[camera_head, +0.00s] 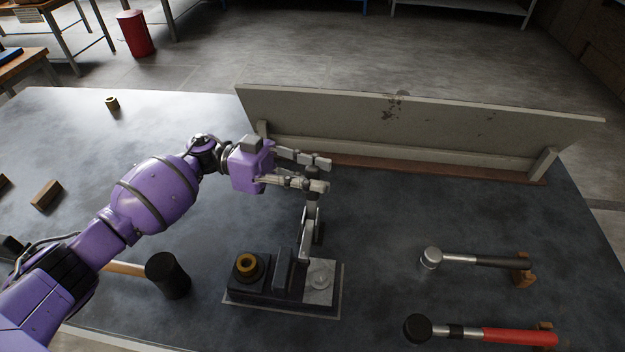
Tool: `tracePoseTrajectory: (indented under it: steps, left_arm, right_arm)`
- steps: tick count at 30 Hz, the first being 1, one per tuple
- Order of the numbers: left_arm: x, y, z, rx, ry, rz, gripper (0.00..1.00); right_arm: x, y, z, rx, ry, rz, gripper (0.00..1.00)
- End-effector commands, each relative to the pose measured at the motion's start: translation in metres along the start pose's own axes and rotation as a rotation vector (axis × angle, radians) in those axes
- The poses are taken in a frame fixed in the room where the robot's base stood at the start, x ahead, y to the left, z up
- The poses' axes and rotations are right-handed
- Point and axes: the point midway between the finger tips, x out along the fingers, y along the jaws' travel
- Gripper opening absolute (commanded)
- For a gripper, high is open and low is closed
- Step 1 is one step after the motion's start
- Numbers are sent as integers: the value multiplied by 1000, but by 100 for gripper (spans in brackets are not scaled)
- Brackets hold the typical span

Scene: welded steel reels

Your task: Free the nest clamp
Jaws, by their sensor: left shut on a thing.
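The nest clamp (309,225) stands on a small grey base plate (320,294) on the table, with its lever pointing up. My left gripper (325,175) reaches in from the left and is shut on the upper end of the lever. The fingers hide the lever's tip. Beside the clamp, on the same base, is a dark nest block (249,283) with a brass ring (247,264) in it. A dark upright block stands between the ring and the clamp. My right gripper is out of view.
A mallet with a black head (168,276) lies left of the base, partly behind my arm. Two hammers, one black-handled (485,261) and one red-handled (510,337), lie at the right. A long pale board (420,125) stands behind. A small brass piece (112,103) sits far left.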

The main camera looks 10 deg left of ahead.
Motion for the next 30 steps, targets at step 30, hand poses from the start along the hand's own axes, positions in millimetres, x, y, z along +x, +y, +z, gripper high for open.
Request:
tracePoseTrajectory:
  steps: [30]
  left_arm:
    - [-15,-67,28,-771,154,-2,0]
  right_arm:
    - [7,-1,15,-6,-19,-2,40]
